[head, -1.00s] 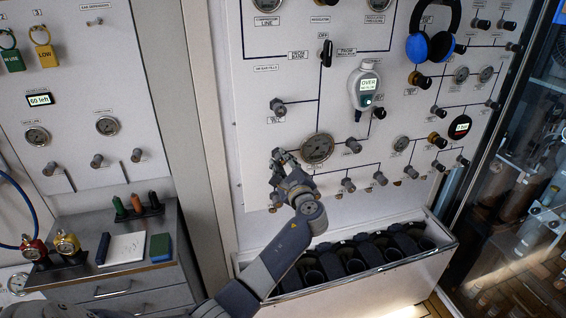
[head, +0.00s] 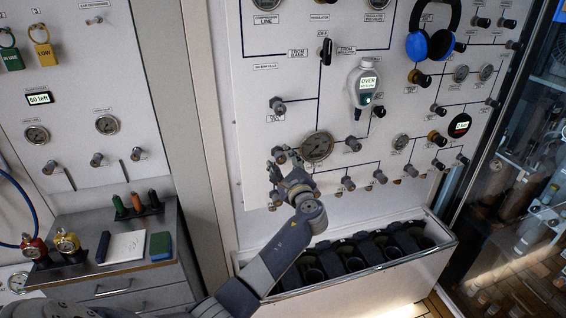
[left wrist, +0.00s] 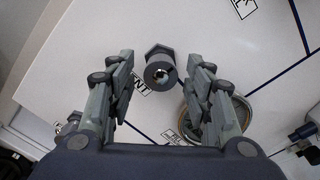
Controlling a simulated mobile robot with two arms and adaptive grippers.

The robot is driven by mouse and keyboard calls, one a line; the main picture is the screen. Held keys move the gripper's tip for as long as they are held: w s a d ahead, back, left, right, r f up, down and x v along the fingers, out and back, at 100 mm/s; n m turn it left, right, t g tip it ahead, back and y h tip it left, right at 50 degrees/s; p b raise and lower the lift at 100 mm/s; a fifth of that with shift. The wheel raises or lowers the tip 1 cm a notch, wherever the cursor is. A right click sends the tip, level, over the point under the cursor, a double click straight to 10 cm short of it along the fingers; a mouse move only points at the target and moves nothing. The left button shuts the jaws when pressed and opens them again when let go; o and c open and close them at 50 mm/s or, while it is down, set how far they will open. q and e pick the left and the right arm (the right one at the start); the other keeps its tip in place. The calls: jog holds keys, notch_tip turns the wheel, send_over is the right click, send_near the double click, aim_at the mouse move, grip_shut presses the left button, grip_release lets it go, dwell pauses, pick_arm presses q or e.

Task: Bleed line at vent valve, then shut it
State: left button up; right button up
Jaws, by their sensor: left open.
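The vent valve (left wrist: 160,70) shows in the left wrist view as a grey round knob on a hexagonal fitting. A label ending in "NT" (left wrist: 136,86) is partly hidden behind a finger. My left gripper (left wrist: 161,62) is open, with one finger on each side of the knob and a visible gap on both sides. In the head view my left gripper (head: 282,164) is at the lower left of the panel (head: 265,95), just left of a round gauge (head: 317,147), and hides part of that area. My right gripper is not in view.
The gauge rim (left wrist: 238,108) is close behind the right finger in the left wrist view. Other knobs (head: 348,184) line the panel to the right. A bin of black items (head: 447,262) stands below. A drawer cabinet (head: 125,285) is at left.

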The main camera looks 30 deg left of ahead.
pick_arm(q)
jog(key=v, duration=1.2)
jog(key=shift+f, duration=0.1)
jog(key=s+d+f+g+h+b, duration=0.1)
jog(key=s+f+h+b, duration=0.1)
jog(key=f, duration=1)
jog(key=s+d+f+g+h+b, duration=0.1)
jog(key=d+f+h+b, duration=0.15)
jog(key=f, duration=0.95)
jog(key=s+d+f+h+b, duration=0.1)
jog(key=s+f+h, duration=0.15)
jog(key=f, duration=0.85)
jog(key=s+d+f+n+g+h+b, duration=0.1)
jog(key=s+f+n+g+h+b, duration=0.1)
jog(key=s+f, duration=0.7)
jog(key=s+d+f+n+g+h+b, duration=0.15)
jog(key=s+f, duration=0.25)
jog(key=f, duration=0.8)
jog(key=s+f+n+g+h+b, duration=0.1)
jog(key=s+f+n, duration=0.2)
jog(key=s+f, duration=0.4)
jog(key=s+d+f+n+g+h+b, duration=0.1)
jog(key=s+f+n, duration=0.3)
jog(key=s, duration=1.2)
jog(key=s+d+f+n+g+h+b, duration=0.1)
jog(key=s+f+n+g+b, duration=0.2)
jog(key=s+f, duration=0.6)
jog(key=shift+s+f+n, duration=0.3)
jog(key=shift+s+n, duration=0.35)
jog(key=shift+s, duration=0.55)
